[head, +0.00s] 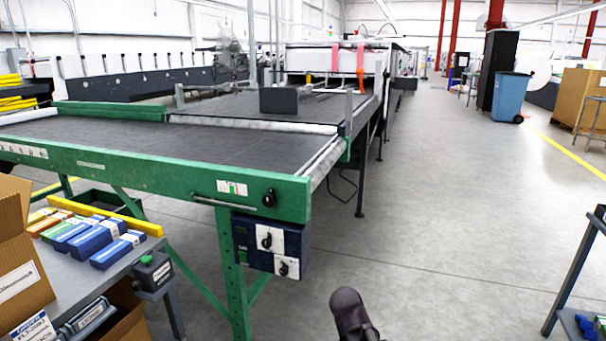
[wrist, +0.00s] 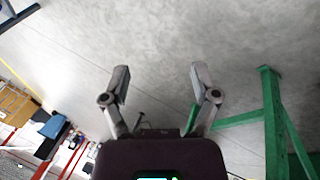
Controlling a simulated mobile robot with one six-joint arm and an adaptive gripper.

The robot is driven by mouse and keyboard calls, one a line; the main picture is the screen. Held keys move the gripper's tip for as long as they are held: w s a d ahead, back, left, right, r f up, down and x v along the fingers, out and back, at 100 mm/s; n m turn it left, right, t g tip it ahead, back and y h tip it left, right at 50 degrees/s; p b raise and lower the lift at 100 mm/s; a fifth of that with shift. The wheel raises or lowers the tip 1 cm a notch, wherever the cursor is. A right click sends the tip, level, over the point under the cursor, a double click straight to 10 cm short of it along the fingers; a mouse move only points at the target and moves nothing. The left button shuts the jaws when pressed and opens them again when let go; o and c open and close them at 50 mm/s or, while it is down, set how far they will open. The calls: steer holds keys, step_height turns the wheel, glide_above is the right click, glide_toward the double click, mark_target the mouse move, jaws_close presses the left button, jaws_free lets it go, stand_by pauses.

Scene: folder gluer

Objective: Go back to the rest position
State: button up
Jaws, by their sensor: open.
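My gripper (wrist: 160,82) shows in the wrist view with its two fingers wide apart and nothing between them. Bare grey floor lies behind the fingers. The green leg (wrist: 274,120) of the conveyor frame stands to the right of the gripper in that view, apart from it. In the head view a dark rounded part of my arm shows at the bottom centre, over the floor; the gripper's fingers are not visible there.
A green-framed conveyor (head: 150,172) fills the left and middle. A bench (head: 150,262) with blue boxes (head: 95,243) and an open carton (head: 22,250) stands at lower left. A dark-framed stand (head: 575,270) is at right. The grey floor (head: 450,200) between is clear.

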steer(key=s+d+r+m+g+y+p, duration=0.1)
steer(key=s+r+m+g+y+p, duration=0.15)
steer(key=s+y, duration=0.2)
step_height(320, 180, up, 38)
steer(key=p, duration=3.8)
steer(key=shift+d+f+h, duration=0.15)
steer(key=shift+f+h, duration=0.05)
steer(key=shift+h, duration=0.15)
steer(key=shift+s+n, duration=0.1)
steer(key=shift+n, duration=0.15)
